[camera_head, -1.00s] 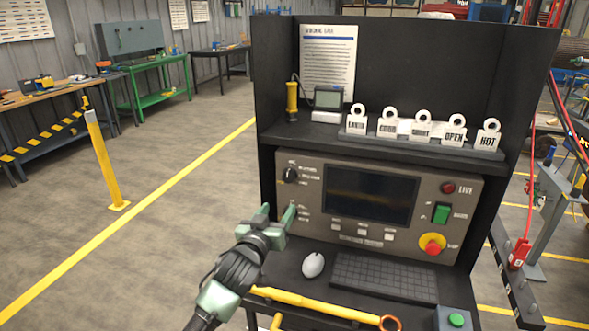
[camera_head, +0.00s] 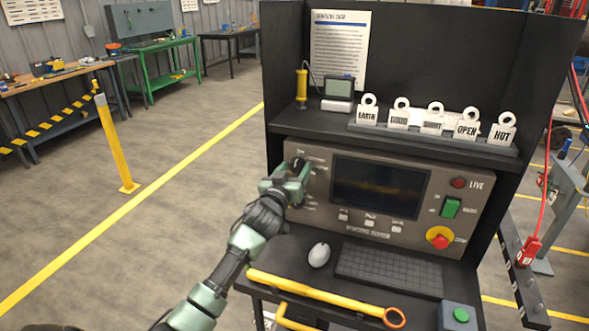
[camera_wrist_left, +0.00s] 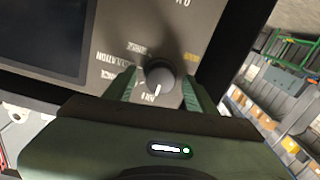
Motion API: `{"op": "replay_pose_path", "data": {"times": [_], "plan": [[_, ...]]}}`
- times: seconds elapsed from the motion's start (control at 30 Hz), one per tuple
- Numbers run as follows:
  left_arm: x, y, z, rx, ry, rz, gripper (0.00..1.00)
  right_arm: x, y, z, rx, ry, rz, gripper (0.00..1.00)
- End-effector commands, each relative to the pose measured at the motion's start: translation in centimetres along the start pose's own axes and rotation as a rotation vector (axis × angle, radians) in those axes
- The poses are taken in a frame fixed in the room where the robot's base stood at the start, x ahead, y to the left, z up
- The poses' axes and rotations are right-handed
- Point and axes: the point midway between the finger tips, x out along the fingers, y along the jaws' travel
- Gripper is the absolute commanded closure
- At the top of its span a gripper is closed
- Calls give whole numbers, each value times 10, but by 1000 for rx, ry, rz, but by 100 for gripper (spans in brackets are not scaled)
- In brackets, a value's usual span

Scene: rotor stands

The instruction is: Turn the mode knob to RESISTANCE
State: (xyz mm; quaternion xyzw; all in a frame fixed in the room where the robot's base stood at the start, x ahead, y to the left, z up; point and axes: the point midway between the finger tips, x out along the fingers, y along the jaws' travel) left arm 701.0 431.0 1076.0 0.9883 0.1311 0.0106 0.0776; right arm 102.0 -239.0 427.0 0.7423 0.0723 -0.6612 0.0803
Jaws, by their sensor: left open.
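The mode knob (camera_wrist_left: 160,74) is a round black dial on the grey-brown console panel (camera_head: 322,176). In the left wrist view its white pointer mark points down in the picture, towards a small label; the labels around it are rotated and too blurred to read surely. My left gripper (camera_head: 293,171) is at the knob, which shows only partly behind it in the head view. In the left wrist view the green fingers stand open on either side of the knob; I cannot tell whether they touch it. My right gripper is not in view.
The console has a dark screen (camera_head: 380,188), a green switch (camera_head: 451,207) and a red-and-yellow stop button (camera_head: 439,239). A mouse (camera_head: 319,254) and keyboard (camera_head: 389,270) lie below. A yellow-handled tool (camera_head: 315,291) lies in front. Tags (camera_head: 435,120) stand on the shelf above.

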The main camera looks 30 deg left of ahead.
Motion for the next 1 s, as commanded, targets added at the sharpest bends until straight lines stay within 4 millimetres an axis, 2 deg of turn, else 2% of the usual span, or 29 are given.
{"op": "replay_pose_path", "data": {"times": [0.1,0.3,0.73,1.0], "plan": [[0,0,0,1,0,0,44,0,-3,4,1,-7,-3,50],[0,0,0,1,0,0,100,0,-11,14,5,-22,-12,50],[0,0,-1,36,2,-1,100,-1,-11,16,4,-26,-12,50],[0,-1,-2,194,7,-1,100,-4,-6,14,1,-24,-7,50]]}}
